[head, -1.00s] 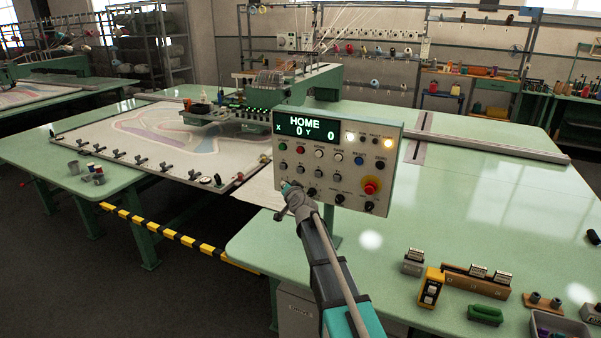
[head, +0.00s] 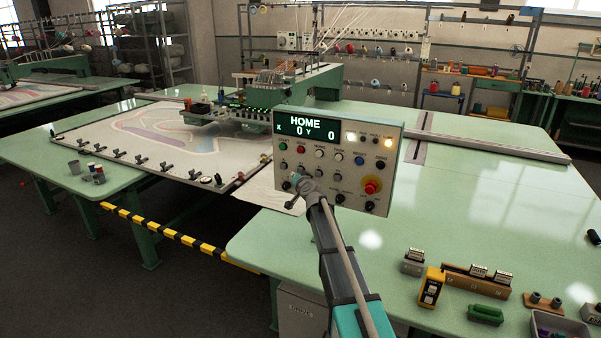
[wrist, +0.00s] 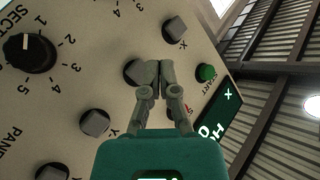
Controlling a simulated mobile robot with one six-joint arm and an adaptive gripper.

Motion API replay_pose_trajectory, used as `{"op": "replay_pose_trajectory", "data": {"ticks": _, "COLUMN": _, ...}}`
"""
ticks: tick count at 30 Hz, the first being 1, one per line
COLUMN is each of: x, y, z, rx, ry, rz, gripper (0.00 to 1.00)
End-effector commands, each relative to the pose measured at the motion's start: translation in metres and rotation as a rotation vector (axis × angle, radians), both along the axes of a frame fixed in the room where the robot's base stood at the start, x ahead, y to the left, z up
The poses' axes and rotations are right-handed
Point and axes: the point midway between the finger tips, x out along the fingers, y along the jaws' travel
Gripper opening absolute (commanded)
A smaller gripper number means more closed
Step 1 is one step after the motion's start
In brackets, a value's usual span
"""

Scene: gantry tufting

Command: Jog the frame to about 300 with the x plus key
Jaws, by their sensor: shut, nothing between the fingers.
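The control panel (head: 380,190) stands upright on the green table. Its display (head: 306,127) reads HOME, X 0, Y 0. My gripper (head: 300,181) is shut and empty in front of the panel's lower left. In the wrist view its fingertips (wrist: 152,73) overlap the second grey key (wrist: 132,73) of the jog row; whether they touch it is unclear. That key's label is hidden behind the fingers. The first key of the row (wrist: 175,28), with an X label, is clear. The frame (head: 95,143) with its patterned cloth lies on the machine bed.
The green START key (wrist: 206,72) is close to the fingers. A red stop button (head: 371,187) sits at the panel's right. A yellow pendant (head: 432,288) and wooden block (head: 475,284) lie on the table at front right. A black-and-yellow bar (head: 165,231) crosses the gap at left.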

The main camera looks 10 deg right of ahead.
Motion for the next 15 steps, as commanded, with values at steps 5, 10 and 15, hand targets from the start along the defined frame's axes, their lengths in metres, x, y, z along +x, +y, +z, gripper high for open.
{"op": "replay_pose_trajectory", "data": {"ticks": 5, "x": 0.0086, "y": -0.0064, "z": 0.0000, "rx": 0.000, "ry": 0.001, "rz": -0.001, "gripper": 0.00}}
{"op": "replay_pose_trajectory", "data": {"ticks": 10, "x": 0.0105, "y": -0.0084, "z": 0.0001, "rx": -0.001, "ry": 0.000, "rz": -0.001, "gripper": 0.00}}
{"op": "replay_pose_trajectory", "data": {"ticks": 15, "x": 0.0102, "y": -0.0086, "z": 0.0000, "rx": 0.000, "ry": 0.000, "rz": -0.001, "gripper": 0.00}}
